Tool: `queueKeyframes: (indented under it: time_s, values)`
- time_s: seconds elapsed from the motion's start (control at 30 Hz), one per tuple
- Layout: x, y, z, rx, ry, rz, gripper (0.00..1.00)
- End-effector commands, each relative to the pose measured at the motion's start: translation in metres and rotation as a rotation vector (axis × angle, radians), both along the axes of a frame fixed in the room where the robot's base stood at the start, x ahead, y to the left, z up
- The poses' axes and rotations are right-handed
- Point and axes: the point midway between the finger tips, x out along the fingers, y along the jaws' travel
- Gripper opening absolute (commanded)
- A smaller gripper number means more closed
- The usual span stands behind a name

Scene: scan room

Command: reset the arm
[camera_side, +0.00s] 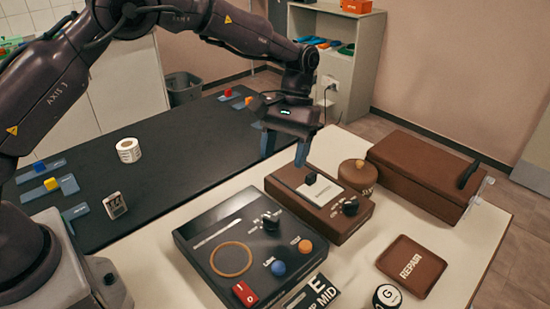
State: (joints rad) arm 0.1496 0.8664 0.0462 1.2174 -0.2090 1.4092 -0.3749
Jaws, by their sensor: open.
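My gripper (286,150) hangs at the end of my arm, above the back edge of a brown control box (334,224). Its two blue-grey fingers point down and stand apart, with nothing between them. The right finger is close to the box's pale panel (322,187), which carries a small black knob (310,178); I cannot tell whether it touches. My arm reaches in from the left, across the top of the picture.
A black panel (198,236) with knobs, buttons and a red switch stands in front. A brown case (420,165), a round brown lidded thing (357,175) and a REPAIR tray (440,262) lie to the right. A paper roll (128,150) stands on the dark, mostly clear surface (165,185).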

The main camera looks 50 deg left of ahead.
Motion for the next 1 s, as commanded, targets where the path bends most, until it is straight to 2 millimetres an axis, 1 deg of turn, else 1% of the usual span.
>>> queueKeyframes:
  time_s: [0.03,0.1,0.17,0.27,0.47,0.57,0.6,0.7,0.83,1.0]
  values:
    - [0.001,0.001,-0.004,-0.003,-0.017,-0.022,0.62]
    - [-0.008,0.004,-0.016,0.0,-0.009,-0.052,0.62]
    - [-0.016,0.007,-0.016,0.001,-0.02,-0.078,0.62]
    - [-0.032,0.016,0.001,0.0,-0.069,-0.125,0.62]
    - [-0.071,0.034,0.05,0.005,-0.204,-0.205,0.62]
    - [-0.097,0.044,0.076,0.012,-0.287,-0.242,0.62]
    - [-0.108,0.048,0.086,0.017,-0.321,-0.257,0.62]
    - [-0.137,0.056,0.107,0.031,-0.408,-0.288,0.62]
    - [-0.176,0.067,0.127,0.057,-0.52,-0.322,0.62]
    - [-0.223,0.078,0.142,0.1,-0.662,-0.342,0.62]
